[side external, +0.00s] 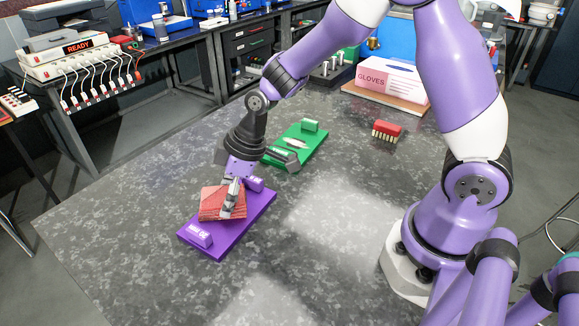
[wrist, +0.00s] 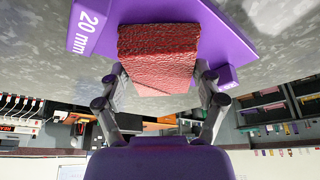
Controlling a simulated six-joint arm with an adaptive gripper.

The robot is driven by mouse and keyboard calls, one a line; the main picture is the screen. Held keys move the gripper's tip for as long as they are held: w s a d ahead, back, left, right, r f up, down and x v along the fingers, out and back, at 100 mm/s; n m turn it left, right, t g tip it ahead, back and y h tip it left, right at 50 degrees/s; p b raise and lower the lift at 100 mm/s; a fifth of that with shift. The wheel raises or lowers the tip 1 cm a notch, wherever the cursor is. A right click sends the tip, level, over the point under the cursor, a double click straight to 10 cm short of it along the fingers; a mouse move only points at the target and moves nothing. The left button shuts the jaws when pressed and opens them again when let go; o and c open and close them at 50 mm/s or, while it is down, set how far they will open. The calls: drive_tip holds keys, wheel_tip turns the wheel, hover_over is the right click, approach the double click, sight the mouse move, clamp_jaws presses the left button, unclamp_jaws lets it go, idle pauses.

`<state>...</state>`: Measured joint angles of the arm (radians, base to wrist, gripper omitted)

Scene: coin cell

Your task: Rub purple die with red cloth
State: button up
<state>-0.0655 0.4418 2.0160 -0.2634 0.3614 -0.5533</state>
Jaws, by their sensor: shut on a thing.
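The purple die (side external: 262,207) is a flat plate with raised end blocks, lying on the grey speckled table; it also shows in the wrist view (wrist: 228,38), with "20 mm" on one block. The red cloth (side external: 212,203) is a folded pad over the middle of the purple die. It fills the centre of the wrist view (wrist: 158,55). My gripper (side external: 233,190) points down at the cloth and is shut on it, with a finger on either side in the wrist view (wrist: 160,85). The cloth appears to touch the die, but the contact face is hidden.
A green die (side external: 312,145) lies behind my gripper with small pieces on it. A red brush (side external: 387,130) and a gloves box (side external: 390,82) stand farther back. The table (side external: 110,215) is clear to the left and front of the purple die.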

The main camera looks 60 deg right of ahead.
drive_tip(key=s, duration=0.2)
drive_tip(key=shift+s+d, duration=0.1)
drive_tip(key=shift+s, duration=0.2)
drive_tip(key=shift+s+r, duration=0.1)
drive_tip(key=shift+r, duration=4)
